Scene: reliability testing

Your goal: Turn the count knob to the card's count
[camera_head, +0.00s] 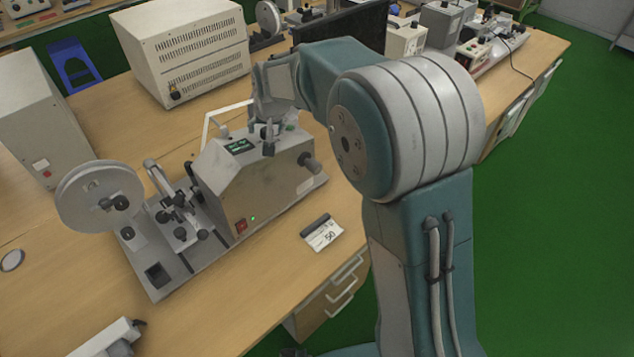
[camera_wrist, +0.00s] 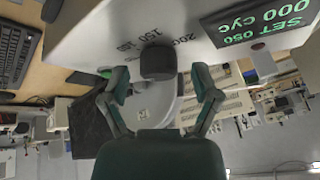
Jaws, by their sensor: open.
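The testing machine (camera_head: 255,180) stands on the wooden bench with a small display and a lit green light on its front. In the wrist view, its dark round count knob (camera_wrist: 158,62) sits on a pale panel with printed numbers, including 150 and 200. The green display (camera_wrist: 262,22) reads SET 050 and 000 cyc. The white card (camera_head: 322,235) on the bench appears to read 50. My gripper (camera_wrist: 160,84) is open, with one finger on each side of the knob and gaps between. In the head view my gripper (camera_head: 268,138) is over the machine's top; the knob is hidden there.
A reel (camera_head: 99,196) stands at the machine's left end. A beige vented box (camera_head: 185,50) stands behind, and a grey cabinet (camera_head: 40,115) is at the far left. A side knob (camera_head: 310,161) sticks out at the machine's right. The bench front is mostly clear.

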